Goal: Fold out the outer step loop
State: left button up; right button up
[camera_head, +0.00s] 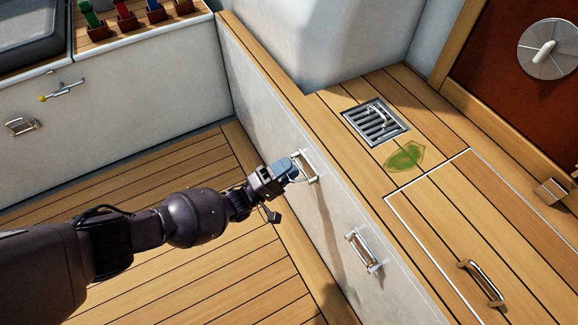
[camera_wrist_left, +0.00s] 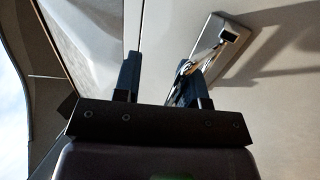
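Two metal step loops are on the white vertical wall: a farther one (camera_head: 307,166) and a nearer one (camera_head: 364,251). I cannot tell which one is called outer. My left gripper (camera_head: 287,170) is at the farther loop, its fingers partly covering it. In the left wrist view the gripper (camera_wrist_left: 156,82) has its two dark fingers apart. A metal loop (camera_wrist_left: 211,58) on its mounting plate shows there by the right finger, partly hidden behind it. I cannot tell whether they touch. Nothing shows held between the fingers. My right gripper is not in view.
A drain grate (camera_head: 376,121), a green leaf (camera_head: 405,156) and a hatch handle (camera_head: 483,283) are on the raised wooden deck. Another metal fitting (camera_head: 21,127) and a small lever (camera_head: 62,91) are on the left wall. The sunken plank floor (camera_head: 215,290) is clear.

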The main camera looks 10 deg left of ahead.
pick_arm(q)
jog(key=v, duration=1)
